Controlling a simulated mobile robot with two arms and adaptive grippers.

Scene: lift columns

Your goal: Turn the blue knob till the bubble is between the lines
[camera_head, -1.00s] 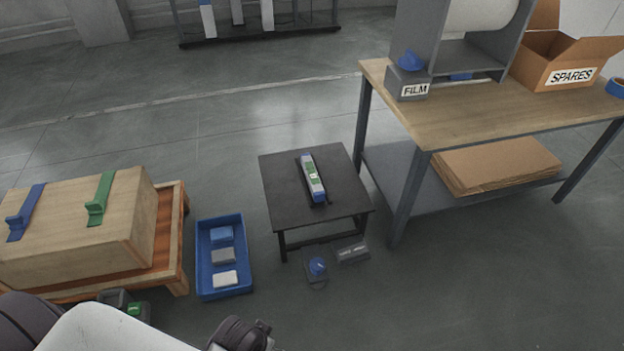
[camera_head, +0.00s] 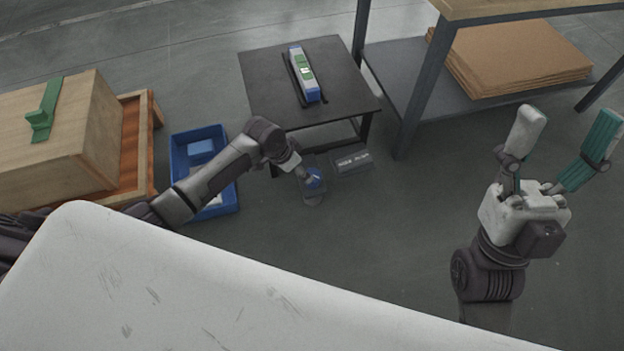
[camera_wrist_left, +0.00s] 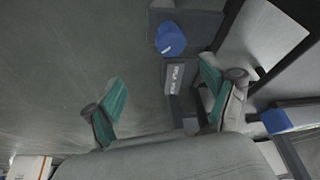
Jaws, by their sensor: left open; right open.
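The blue knob (camera_head: 315,179) sits on a small dark base on the floor, in front of the low black table. It also shows in the left wrist view (camera_wrist_left: 170,38), beyond the fingertips. My left gripper (camera_wrist_left: 162,75) is open, its fingers apart with nothing between them. In the head view its hand is close to the knob and partly covers it. The level (camera_head: 304,75), with blue ends and green windows, lies on the black table; its bubble and lines are too small to read. My right gripper (camera_head: 572,118) is open and empty at the right, away from the knob.
A dark labelled block (camera_head: 352,161) stands right of the knob. The black table (camera_head: 345,85) is behind. A blue bin (camera_head: 178,160) is at the left, partly behind my left arm. A workbench (camera_head: 410,95) stands at the back right. The floor right of the block is clear.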

